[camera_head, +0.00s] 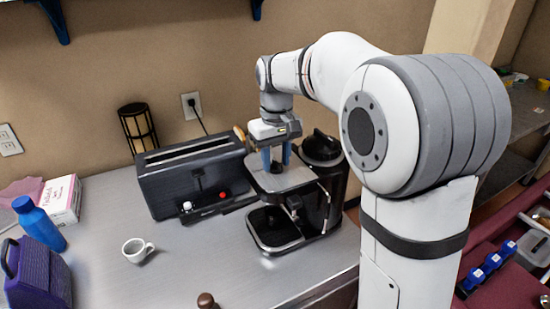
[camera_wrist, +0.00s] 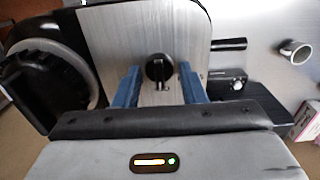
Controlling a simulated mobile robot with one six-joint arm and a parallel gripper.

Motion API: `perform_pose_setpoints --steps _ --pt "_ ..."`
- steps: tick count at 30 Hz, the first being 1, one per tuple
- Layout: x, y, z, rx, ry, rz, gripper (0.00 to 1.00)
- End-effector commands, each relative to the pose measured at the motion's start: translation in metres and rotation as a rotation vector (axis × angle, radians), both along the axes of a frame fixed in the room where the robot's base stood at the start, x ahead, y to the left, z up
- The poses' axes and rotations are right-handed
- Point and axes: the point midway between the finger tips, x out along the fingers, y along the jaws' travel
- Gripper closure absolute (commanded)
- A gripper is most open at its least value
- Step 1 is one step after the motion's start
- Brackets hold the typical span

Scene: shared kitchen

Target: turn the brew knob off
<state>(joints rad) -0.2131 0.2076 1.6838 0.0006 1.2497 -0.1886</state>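The coffee machine (camera_head: 325,205) is black with a brushed silver top plate (camera_wrist: 115,40) and stands near the counter's right end. The brew knob (camera_wrist: 158,68) is a round black dial with a raised grip bar, on that plate. The bar looks roughly upright in the wrist view. In the head view, the knob (camera_head: 275,168) is a small dark spot below my fingers. My gripper (camera_head: 277,157) points down over the plate. Its blue fingers are apart, one on each side of the knob in the wrist view (camera_wrist: 160,72), with visible gaps. Whether the tips reach the knob's height is unclear.
A dark toaster (camera_head: 190,180) stands close left of the machine. A white cup (camera_head: 136,251) is on the counter. A black jar-like part (camera_head: 321,148) rises at the machine's back right. A blue bottle (camera_head: 38,222) and purple box (camera_head: 38,275) are far left.

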Motion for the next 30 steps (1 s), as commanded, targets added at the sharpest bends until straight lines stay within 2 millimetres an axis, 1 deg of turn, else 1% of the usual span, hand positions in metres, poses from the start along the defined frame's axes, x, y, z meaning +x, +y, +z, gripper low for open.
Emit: perform_pose_setpoints --steps 1,5,11,14,17,24,27,30 --pt "0.0 0.0 0.0 0.0 0.0 0.0 0.59" --pt "0.0 0.0 0.0 0.0 0.0 0.0 0.49" --pt "0.0 0.0 0.0 0.0 0.0 0.0 0.49" --pt "0.0 0.0 0.005 -0.001 -0.001 0.0 0.49" --pt "0.0 0.0 0.018 0.0 -0.003 0.0 0.49" --pt "0.0 0.0 0.059 0.0 -0.003 0.0 0.49" --pt "-0.001 0.0 0.07 0.0 -0.002 0.0 0.49" --pt "-0.001 0.0 0.076 0.0 0.0 0.0 0.49"
